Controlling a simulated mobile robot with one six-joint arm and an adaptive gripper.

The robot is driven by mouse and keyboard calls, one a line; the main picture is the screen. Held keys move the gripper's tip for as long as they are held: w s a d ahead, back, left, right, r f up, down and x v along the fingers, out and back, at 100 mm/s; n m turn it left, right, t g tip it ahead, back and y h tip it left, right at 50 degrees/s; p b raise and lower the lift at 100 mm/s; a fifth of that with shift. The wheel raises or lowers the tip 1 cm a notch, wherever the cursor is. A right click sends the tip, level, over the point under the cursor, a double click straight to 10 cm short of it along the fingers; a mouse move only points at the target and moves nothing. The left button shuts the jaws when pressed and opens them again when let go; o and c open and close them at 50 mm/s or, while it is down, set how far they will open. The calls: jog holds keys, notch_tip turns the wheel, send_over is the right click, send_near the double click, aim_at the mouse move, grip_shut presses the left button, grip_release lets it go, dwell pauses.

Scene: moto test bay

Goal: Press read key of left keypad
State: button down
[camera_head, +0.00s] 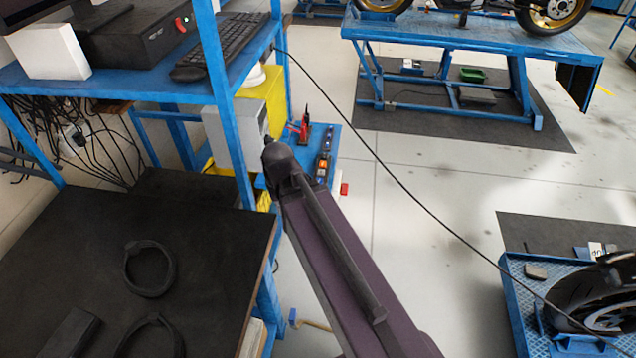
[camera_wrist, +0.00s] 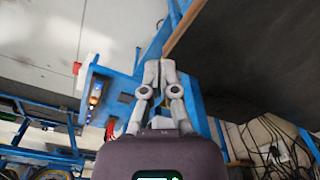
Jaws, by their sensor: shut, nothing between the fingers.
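I cannot make out a keypad or a read key for certain in either view. A row of small dark devices with orange and blue parts (camera_head: 323,165) lies on a small blue side shelf (camera_head: 333,131); their keys are too small to tell. The row also shows left of my fingers in the wrist view (camera_wrist: 96,95). My gripper (camera_wrist: 160,62) is shut and empty, its two grey fingers together. It seems to touch nothing, though its distance from the blue frame behind is unclear. In the head view my arm hides the gripper.
A grey box (camera_head: 243,122) and red tools (camera_head: 303,130) stand near the side shelf. A black keyboard (camera_head: 221,46) lies on the upper blue shelf (camera_head: 125,83). A black-topped bench (camera_head: 205,240) is at lower left. A cable hangs across the open floor at right.

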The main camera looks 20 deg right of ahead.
jog(key=w+d+f+m+t+y+b, duration=0.1)
jog(key=w+d+f+m+t+b, duration=0.1)
jog(key=w+d+f+b, duration=0.4)
jog(key=w+d+f+m+t+b, duration=0.2)
jog(key=w+d+b, duration=0.1)
jog(key=w, duration=0.5)
jog(key=m+t+h+b, duration=0.1)
jog(key=m+t+b, duration=0.35)
jog(key=b, duration=0.25)
send_over(317, 178)
jog(key=s, duration=0.2)
jog(key=shift+f, duration=1.3)
jog(key=shift+f, duration=0.15)
notch_tip(317, 178, down, 8)
jog(key=b, duration=0.8)
jog(key=shift+f, duration=0.25)
jog(key=shift+f+b, duration=0.95)
jog(key=shift+b, duration=0.15)
jog(key=shift+r, duration=0.15)
jog(key=shift+r+p, duration=0.8)
jog(key=shift+p, duration=0.15)
jog(key=shift+r, duration=0.1)
